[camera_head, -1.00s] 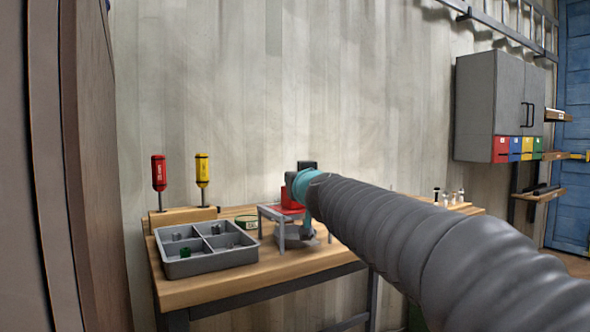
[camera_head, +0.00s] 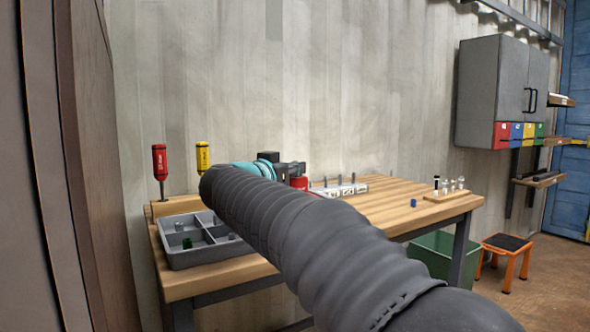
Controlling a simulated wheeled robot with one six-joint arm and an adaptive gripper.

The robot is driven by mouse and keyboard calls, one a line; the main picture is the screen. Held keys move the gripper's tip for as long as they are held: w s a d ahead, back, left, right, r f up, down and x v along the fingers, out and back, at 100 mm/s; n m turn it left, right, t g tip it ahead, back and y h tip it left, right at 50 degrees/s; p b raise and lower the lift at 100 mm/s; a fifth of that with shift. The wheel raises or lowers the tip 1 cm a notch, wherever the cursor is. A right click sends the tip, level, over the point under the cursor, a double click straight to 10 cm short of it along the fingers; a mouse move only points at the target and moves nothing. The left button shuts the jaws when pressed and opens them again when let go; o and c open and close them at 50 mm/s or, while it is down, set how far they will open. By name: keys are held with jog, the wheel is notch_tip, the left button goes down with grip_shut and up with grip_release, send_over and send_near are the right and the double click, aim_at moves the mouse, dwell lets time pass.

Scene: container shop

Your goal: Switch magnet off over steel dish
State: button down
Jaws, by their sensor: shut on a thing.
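My arm crosses the middle of the view, with its cyan wrist ring over the bench. The jaws of my gripper are hidden behind the arm, as is anything in them. A red object shows just right of the wrist (camera_head: 298,183); I cannot tell whether it is held or stands on the bench. I cannot make out the magnet or the steel dish. A grey divided tray (camera_head: 205,258) sits at the bench's left front, partly covered by the arm, with small metal parts and a green piece (camera_head: 187,243) in it.
A wooden bench (camera_head: 400,208) runs across. A red screwdriver (camera_head: 159,163) and a yellow one (camera_head: 202,156) stand at back left. A white rack with pegs (camera_head: 345,191) and a small blue piece (camera_head: 413,203) lie right. A green bin (camera_head: 440,258) and orange stool (camera_head: 505,258) stand on the floor.

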jog(key=shift+r+m+g+h, duration=0.1)
jog(key=shift+m+g+h, duration=0.5)
jog(key=shift+h, duration=0.4)
jog(key=shift+m+g+h, duration=2.3)
jog(key=shift+g, duration=0.1)
jog(key=c, duration=1.2)
grip_release()
jog(key=shift+c, duration=0.2)
jog(key=shift+s, duration=0.1)
jog(key=v, duration=0.7)
jog(key=shift+a, duration=0.2)
